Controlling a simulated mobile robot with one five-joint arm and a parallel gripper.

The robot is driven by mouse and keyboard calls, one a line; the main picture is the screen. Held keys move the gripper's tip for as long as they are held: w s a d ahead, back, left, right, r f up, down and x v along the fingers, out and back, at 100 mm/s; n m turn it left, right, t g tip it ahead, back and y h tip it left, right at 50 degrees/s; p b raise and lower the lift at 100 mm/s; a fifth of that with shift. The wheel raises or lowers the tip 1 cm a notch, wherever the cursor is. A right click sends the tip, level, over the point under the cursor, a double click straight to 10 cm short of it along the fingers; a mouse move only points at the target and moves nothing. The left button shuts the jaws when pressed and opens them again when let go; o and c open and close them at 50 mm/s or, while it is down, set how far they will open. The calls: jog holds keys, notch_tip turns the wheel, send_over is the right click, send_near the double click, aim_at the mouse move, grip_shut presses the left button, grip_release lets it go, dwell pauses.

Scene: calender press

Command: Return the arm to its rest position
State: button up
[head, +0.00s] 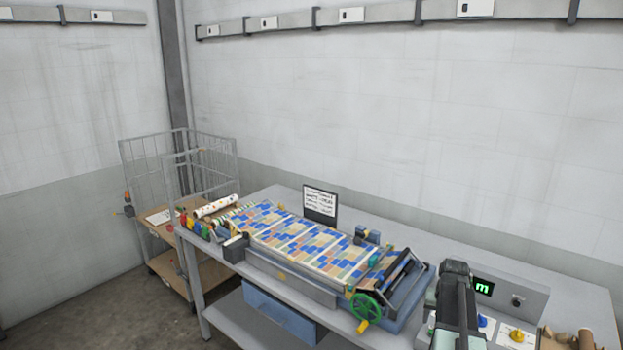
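A dark part of my arm (456,305) rises from the bottom edge, right of centre. It stands in front of the right part of the bench and hides part of the control box behind it. No gripper fingers show, so I cannot see whether they are open or shut or hold anything.
A grey bench (585,285) carries the calender press (290,283) with blue, tan and white patterned sheet (305,243), a green handwheel (367,306) and a control box (535,295) with a lit green display. A wire cage trolley (150,160) stands at left. The air above the bench looks clear.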

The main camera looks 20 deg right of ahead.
jog(key=s+a+f+n+b, duration=0.1)
jog(key=a+f+n, duration=0.1)
jog(key=a, duration=1.2)
jog(key=s+a+f+n+g+y+b, duration=0.1)
jog(key=a+n, duration=0.1)
jog(key=a, duration=1.3)
jog(key=s+a+f+n+g+b, duration=0.1)
jog(key=a+f+n+b, duration=0.1)
jog(key=a, duration=1.2)
jog(key=shift+a+f+n+y, duration=0.25)
jog(key=shift+f+n+y, duration=0.15)
jog(key=shift+n, duration=0.2)
